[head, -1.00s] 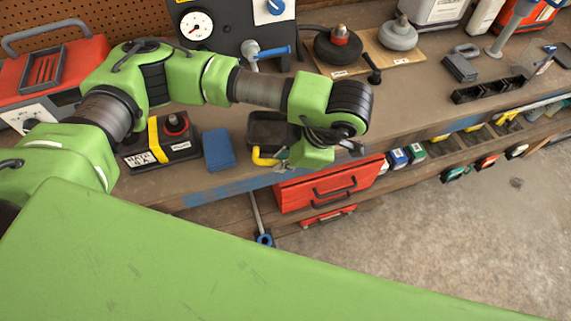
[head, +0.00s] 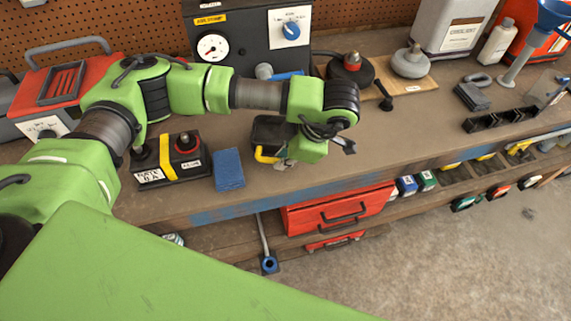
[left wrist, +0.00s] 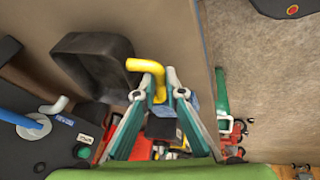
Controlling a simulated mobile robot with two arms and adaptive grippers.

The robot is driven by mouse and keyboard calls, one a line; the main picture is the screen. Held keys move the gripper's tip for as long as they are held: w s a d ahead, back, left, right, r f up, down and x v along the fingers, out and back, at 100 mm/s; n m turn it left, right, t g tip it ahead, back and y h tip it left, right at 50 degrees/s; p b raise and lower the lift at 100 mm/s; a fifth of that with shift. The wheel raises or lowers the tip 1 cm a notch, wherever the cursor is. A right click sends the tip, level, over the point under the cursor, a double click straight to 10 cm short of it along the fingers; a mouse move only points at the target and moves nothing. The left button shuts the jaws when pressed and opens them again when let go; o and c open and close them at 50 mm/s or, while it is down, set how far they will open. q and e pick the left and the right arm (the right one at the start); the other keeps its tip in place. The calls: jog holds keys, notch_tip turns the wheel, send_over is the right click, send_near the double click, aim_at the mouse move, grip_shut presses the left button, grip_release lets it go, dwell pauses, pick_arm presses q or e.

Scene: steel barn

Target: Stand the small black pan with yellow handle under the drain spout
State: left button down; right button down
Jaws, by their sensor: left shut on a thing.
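The small black pan (head: 268,130) hangs at my left gripper (head: 284,161), over the bench's front half. Its yellow handle (head: 265,155) is between the fingers, and the left wrist view shows the fingertips (left wrist: 160,93) closed around the handle (left wrist: 152,68). In that view the pan (left wrist: 90,60) looks tilted; I cannot tell whether it touches the bench. The grey drain spout (head: 264,71) with a blue lever (head: 287,75) juts from the dark gauge machine (head: 235,30), behind the pan. The spout also shows in the left wrist view (left wrist: 56,104). My right gripper is out of view.
A blue sponge-like block (head: 229,169) and a black box with a yellow stripe (head: 172,160) stand left of the pan. A board with round weights (head: 405,82) is at the back right. Red drawers (head: 338,208) are below the bench edge.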

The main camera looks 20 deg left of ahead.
pick_arm(q)
jog(key=shift+w+a, duration=0.65)
jog(key=shift+w, duration=0.25)
jog(key=shift+w+a+f, duration=0.1)
jog(key=shift+w+a, duration=0.45)
jog(key=shift+w, duration=0.25)
jog(key=shift+w+a, duration=0.55)
jog(key=shift+w, duration=0.25)
jog(key=shift+f+b, duration=0.45)
jog(key=shift+b, duration=0.35)
jog(key=shift+d, duration=0.1)
jog(key=c, duration=2)
grip_release()
jog(key=shift+r, duration=0.1)
jog(key=v, duration=1.1)
jog(key=shift+s+d+r, duration=0.15)
jog(key=shift+d+r, duration=0.1)
jog(key=shift+r, duration=0.05)
